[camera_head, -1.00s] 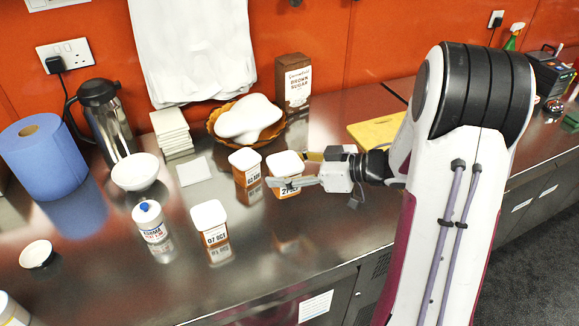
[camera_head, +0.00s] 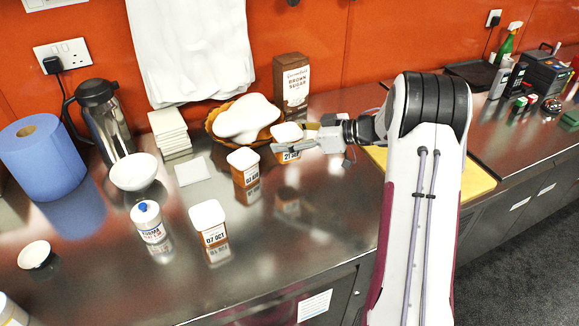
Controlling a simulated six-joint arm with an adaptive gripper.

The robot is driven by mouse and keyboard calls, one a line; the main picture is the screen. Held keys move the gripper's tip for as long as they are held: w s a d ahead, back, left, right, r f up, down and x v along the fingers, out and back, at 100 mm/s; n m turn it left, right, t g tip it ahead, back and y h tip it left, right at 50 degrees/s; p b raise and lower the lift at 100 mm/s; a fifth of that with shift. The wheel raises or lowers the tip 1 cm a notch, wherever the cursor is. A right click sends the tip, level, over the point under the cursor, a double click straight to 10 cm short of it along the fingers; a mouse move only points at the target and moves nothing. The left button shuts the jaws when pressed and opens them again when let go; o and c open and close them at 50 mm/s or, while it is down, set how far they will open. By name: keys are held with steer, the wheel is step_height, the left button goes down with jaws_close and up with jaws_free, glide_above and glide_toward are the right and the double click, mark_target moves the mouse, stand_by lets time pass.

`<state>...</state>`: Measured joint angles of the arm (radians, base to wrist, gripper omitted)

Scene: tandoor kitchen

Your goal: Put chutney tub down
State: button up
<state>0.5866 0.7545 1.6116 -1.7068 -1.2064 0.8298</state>
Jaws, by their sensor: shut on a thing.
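My gripper (camera_head: 291,147) is shut on an orange-brown chutney tub (camera_head: 286,132) with a white lid and a dated label, partly covered by the fingers. The tub looks upright. Its reflection lies well below it on the steel counter, so it hangs above the surface, near the right side of the wicker basket. Two similar tubs stand on the counter: one (camera_head: 244,172) to the left and nearer, and one labelled 07 OCT (camera_head: 211,236) closer to the front edge.
A wicker basket with white bread-like pieces (camera_head: 243,120) and a brown sugar box (camera_head: 292,86) stand behind. A white tile (camera_head: 193,172), white bowl (camera_head: 134,172) and bottle (camera_head: 151,228) are left. A yellow board (camera_head: 478,183) lies right. Steel counter (camera_head: 316,240) is clear in front.

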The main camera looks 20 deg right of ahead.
mark_target(294, 125)
steer(key=w, duration=0.1)
steer(key=w+d+r, duration=0.1)
steer(key=shift+w+d+r, duration=0.3)
steer(key=shift+w, duration=0.1)
steer(key=shift+w+d+r, duration=0.3)
steer(key=shift+w+r, duration=0.05)
steer(key=shift+r, duration=0.2)
steer(key=shift+m, duration=0.3)
steer(key=shift+f, duration=0.15)
steer(key=shift+f, duration=3.05)
steer(key=shift+f, duration=0.1)
steer(key=shift+f, duration=1.75)
steer(key=shift+f, duration=0.2)
